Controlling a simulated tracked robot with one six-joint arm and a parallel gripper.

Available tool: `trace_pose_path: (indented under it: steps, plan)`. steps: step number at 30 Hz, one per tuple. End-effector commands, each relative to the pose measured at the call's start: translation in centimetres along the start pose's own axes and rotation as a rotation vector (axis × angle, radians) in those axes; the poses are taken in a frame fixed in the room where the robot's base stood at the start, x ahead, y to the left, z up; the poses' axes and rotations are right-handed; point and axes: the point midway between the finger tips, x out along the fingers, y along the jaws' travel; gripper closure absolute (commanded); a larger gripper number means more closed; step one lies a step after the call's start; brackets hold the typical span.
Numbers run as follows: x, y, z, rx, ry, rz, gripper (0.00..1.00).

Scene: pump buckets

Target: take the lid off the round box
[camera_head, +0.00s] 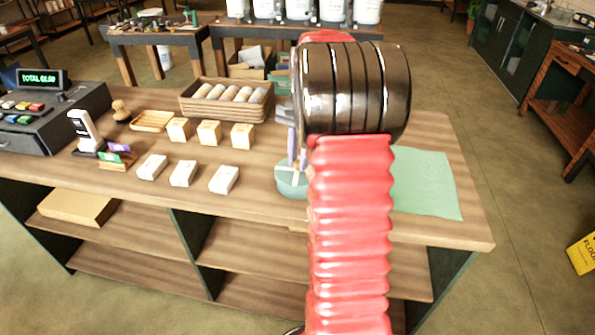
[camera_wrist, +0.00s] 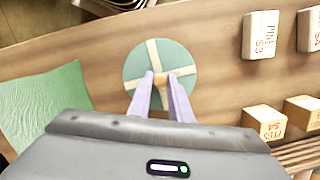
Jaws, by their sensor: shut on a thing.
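The round box (camera_head: 289,190) is pale green and stands on the wooden counter, partly hidden behind my red arm. Its lid (camera_wrist: 140,62) is seen from above in the wrist view, a green disc with cream bands crossing at a small tan knob (camera_wrist: 162,80). My gripper (camera_wrist: 163,77) points down over the lid, its two lavender fingers shut on the knob from either side. It also shows in the head view (camera_head: 298,163), just above the box. I cannot tell whether the lid is seated or slightly raised.
A green mat (camera_head: 425,183) lies bare at the counter's right. Small white boxes (camera_head: 183,173) and cream blocks (camera_head: 209,132) stand left of the round box, with a wooden crate (camera_head: 225,108) behind them. A till (camera_head: 50,115) stands at far left.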

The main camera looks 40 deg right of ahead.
Motion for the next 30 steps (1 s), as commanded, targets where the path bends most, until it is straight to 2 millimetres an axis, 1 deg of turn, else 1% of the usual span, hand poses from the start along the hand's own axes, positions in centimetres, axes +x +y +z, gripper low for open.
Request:
trace_pose_path:
  steps: [1, 3, 4, 12, 17, 20, 23, 30]
  plan:
    - [0.0, 0.0, 0.0, 0.000, 0.000, 0.000, 0.94]
    - [0.0, 0.0, 0.0, 0.000, 0.000, 0.000, 0.99]
    - [0.0, 0.0, 0.0, 0.000, 0.000, 0.000, 1.00]
    - [-0.1, 0.0, 0.0, 0.000, 0.000, 0.000, 1.00]
    - [-0.9, 0.0, 0.1, 0.000, 0.002, -0.001, 1.00]
    - [-2.0, 0.0, 0.3, 0.000, 0.002, -0.001, 1.00]
    - [-3.6, 0.0, 0.5, 0.000, 0.002, -0.002, 1.00]
    - [-7.8, 0.0, 1.1, -0.001, 0.003, -0.002, 1.00]
